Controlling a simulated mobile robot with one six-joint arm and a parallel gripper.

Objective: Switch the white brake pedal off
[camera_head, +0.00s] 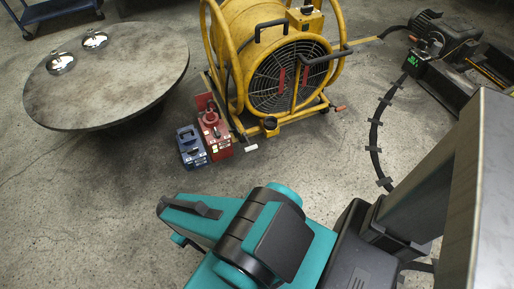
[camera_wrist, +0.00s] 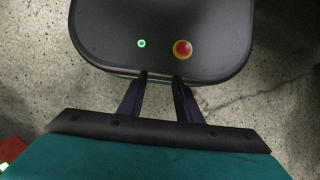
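A small white pedal (camera_head: 251,147) sticks out low at the front of the yellow-framed fan cart (camera_head: 229,60) in the head view. It is just right of the red box, near the floor. Whether it is up or down is too small to tell. My gripper (camera_wrist: 161,75) shows in the wrist view with its two dark fingers apart and nothing between them. It is away from the pedal, which the wrist view does not show. In the head view my teal arm fills the bottom middle, and I cannot make out the fingers there.
A red box (camera_head: 216,138) and a blue box (camera_head: 191,147) stand beside the pedal. A round table (camera_head: 105,85) with two shiny dishes is at the left. A black cable (camera_head: 374,140) runs along the floor at right. Bare concrete lies between my arm and the cart.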

